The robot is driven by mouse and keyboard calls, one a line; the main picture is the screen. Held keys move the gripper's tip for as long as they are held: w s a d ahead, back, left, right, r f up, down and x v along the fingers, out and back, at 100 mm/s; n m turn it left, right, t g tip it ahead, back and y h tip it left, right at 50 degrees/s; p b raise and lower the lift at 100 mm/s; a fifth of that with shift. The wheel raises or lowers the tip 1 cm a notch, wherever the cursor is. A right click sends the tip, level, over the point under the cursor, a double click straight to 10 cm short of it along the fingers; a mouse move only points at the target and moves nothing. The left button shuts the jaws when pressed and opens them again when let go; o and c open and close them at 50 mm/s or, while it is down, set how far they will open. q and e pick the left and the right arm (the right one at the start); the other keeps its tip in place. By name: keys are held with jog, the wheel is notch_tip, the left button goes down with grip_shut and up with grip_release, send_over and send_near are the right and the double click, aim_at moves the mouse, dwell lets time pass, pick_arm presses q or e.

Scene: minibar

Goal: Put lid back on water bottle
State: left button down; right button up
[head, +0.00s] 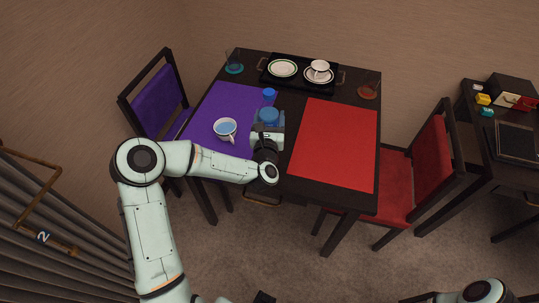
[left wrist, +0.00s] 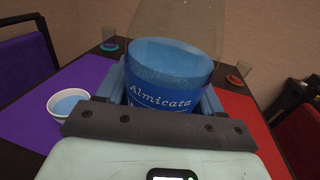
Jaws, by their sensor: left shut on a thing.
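The water bottle (head: 268,117) is clear, with blue water and a blue label, on the table between the purple and red mats. It stands upright in the left wrist view (left wrist: 165,90), where its top is cut off. My left gripper (head: 267,134) is shut around its lower body from the near side. The blue lid (head: 269,94) shows just beyond the water in the head view; I cannot tell whether it rests on the neck or the table. Only part of my right arm shows at the bottom right; its gripper is out of view.
A cup with blue liquid (head: 225,128) stands on the purple mat (head: 205,140), left of my gripper. The red mat (head: 335,145) is bare. A black tray (head: 301,86) with plates and a cup is at the back. Glasses stand at the back left (head: 234,63) and right (head: 368,86).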

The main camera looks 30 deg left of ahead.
pick_arm(q)
notch_tip(320, 180, down, 12)
dwell(0.4)
notch_tip(320, 180, down, 4)
jog(key=shift+f, duration=0.1)
jog(key=shift+f+b, duration=0.15)
jog(key=shift+b, duration=0.35)
jog(key=shift+c, duration=0.8)
grip_release()
